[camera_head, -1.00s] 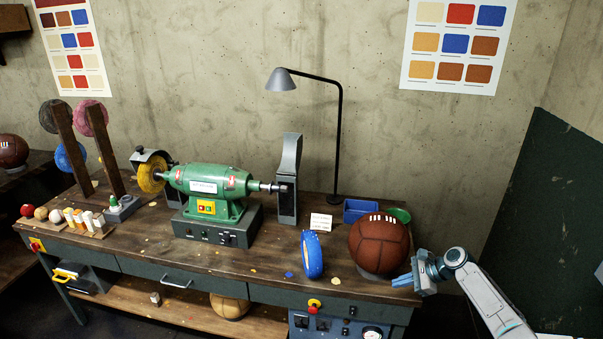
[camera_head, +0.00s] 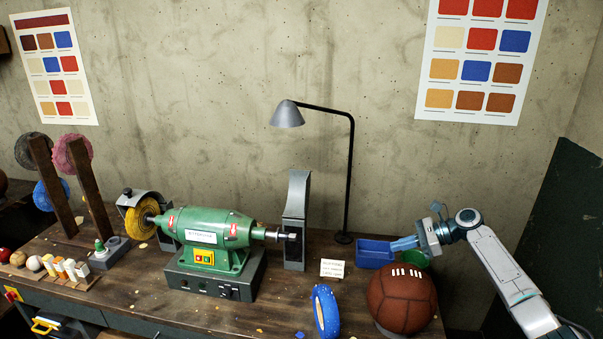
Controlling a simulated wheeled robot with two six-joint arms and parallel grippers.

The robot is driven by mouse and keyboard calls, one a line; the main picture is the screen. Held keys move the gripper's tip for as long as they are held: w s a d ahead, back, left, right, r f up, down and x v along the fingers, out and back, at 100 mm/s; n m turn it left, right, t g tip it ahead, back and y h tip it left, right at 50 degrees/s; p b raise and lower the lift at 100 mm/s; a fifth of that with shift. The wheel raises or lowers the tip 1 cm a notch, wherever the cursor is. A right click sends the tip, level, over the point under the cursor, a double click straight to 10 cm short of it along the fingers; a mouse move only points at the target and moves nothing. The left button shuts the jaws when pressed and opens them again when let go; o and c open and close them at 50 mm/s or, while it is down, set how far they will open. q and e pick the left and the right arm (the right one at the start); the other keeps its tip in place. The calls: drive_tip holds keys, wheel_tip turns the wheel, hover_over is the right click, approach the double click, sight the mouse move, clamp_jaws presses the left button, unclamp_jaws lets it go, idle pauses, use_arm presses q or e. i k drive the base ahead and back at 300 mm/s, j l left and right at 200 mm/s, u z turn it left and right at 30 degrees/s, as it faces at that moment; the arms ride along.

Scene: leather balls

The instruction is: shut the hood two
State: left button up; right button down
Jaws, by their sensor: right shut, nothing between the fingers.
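The green buffing machine (camera_head: 212,228) stands on the bench. A tall grey hood (camera_head: 296,215) stands upright at the right end of its spindle. Another grey hood (camera_head: 140,196) sits over the yellow wheel (camera_head: 142,219) at the left end. No labels tell me which hood is number two. My right gripper (camera_head: 393,245) is shut and empty, its blue fingers pointing left above the blue bin, behind the ball and well to the right of the tall hood. My left gripper is not in view.
A black desk lamp (camera_head: 350,170) rises between the tall hood and my right gripper. A brown leather ball (camera_head: 402,299), a blue bin (camera_head: 374,254), a green bin (camera_head: 416,259), a white card (camera_head: 332,269) and a blue wheel (camera_head: 326,311) are on the bench's right side.

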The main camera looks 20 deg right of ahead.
sight(298, 198)
drive_tip(key=i, duration=1.4)
